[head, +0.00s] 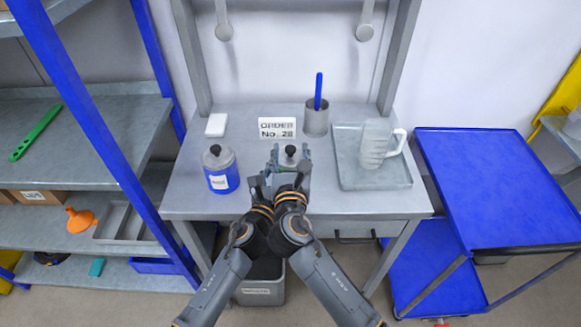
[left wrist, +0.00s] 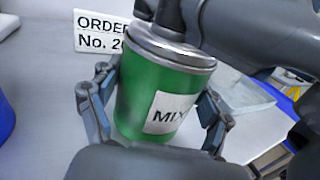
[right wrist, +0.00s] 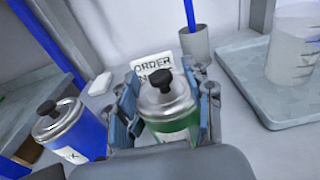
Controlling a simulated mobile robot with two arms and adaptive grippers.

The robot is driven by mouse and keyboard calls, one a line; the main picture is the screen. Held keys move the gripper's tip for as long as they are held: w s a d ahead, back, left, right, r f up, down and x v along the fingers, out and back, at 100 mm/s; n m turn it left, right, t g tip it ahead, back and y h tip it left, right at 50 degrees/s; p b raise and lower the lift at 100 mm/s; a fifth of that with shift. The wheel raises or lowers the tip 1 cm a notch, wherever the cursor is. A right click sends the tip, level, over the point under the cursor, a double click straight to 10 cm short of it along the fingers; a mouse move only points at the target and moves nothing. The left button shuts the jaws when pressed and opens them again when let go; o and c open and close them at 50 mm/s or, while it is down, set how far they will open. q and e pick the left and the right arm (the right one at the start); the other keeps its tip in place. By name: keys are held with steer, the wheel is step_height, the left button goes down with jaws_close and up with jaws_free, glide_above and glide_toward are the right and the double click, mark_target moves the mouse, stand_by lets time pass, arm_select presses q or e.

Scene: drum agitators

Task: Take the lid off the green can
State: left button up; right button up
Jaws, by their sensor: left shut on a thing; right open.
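The green can (left wrist: 135,95), with a white label, stands upright on the workbench. My left gripper (left wrist: 157,112) is shut around its body, one finger on each side. The can's silver lid (right wrist: 166,102) with its black knob (right wrist: 161,80) sits on top; the knob also shows in the head view (head: 291,150). My right gripper (right wrist: 165,92) is open, with its fingers on either side of the lid and knob; whether they touch it I cannot tell. In the head view my grippers hide most of the can.
A blue can (head: 222,180) with a similar lid stands to the left. An order sign (head: 277,128) and a grey cup (head: 316,120) with a blue stick are behind. A tray (head: 350,178) with a clear jug (head: 376,145) is on the right. A white block (head: 216,125) lies back left.

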mark_target(291, 148)
steer(key=shift+w, duration=1)
jaws_close()
steer(key=shift+r, duration=0.1)
steer(key=shift+r, duration=1)
